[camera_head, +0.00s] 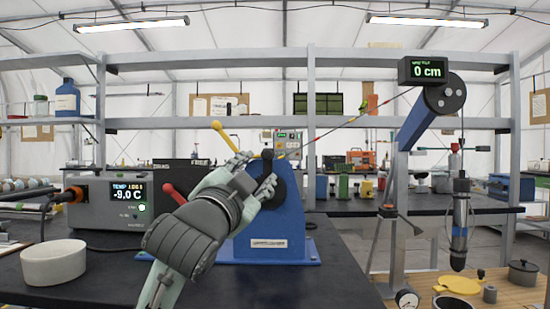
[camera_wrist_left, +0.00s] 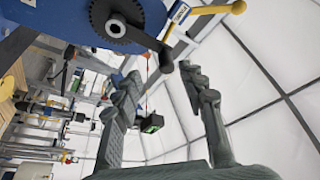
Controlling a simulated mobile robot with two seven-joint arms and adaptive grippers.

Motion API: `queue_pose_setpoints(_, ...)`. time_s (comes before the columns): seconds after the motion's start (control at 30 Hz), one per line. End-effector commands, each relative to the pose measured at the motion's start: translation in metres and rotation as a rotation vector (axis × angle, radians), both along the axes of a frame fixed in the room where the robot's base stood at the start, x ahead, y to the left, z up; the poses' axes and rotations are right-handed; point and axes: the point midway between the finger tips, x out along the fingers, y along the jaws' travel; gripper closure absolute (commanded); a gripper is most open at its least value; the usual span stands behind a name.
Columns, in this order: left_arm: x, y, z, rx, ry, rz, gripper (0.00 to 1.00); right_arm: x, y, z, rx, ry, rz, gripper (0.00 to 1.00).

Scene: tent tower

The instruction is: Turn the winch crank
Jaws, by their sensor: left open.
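The blue winch (camera_head: 268,246) stands on the dark bench, with a dark round hub on its face. Its dark crank (camera_wrist_left: 136,34) runs from the toothed hub to a knob in the left wrist view; the knob (camera_head: 267,154) also shows in the head view, just beyond my fingers. My left gripper (camera_head: 256,171) is open in front of the winch and hides part of hub and crank. In the left wrist view the fingers (camera_wrist_left: 165,80) are spread and empty, with the crank's end just beyond the gap; contact cannot be told. My right gripper is out of view.
A yellow-knobbed lever (camera_head: 217,126) and a red-knobbed lever (camera_head: 168,188) stand left of the crank. A temperature box (camera_head: 125,203) and white round dish (camera_head: 53,262) sit left. The blue boom (camera_head: 425,115) with a "0 cm" display (camera_head: 426,70) and hanging cylinder (camera_head: 460,225) are right.

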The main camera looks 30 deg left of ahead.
Motion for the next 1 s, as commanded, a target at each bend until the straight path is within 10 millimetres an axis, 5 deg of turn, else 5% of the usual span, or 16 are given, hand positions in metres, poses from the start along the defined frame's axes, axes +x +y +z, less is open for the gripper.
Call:
queue_pose_setpoints(0.6, 0.065, 0.022, 0.027, 0.009, -0.014, 0.003, 0.59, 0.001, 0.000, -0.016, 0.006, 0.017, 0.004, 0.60)
queue_pose_setpoints(0.93, 0.069, 0.023, 0.028, 0.009, -0.014, 0.003, 0.59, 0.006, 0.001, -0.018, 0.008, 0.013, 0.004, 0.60)
queue_pose_setpoints(1.0, 0.069, 0.023, 0.028, 0.008, -0.015, 0.003, 0.66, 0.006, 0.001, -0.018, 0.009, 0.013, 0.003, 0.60)
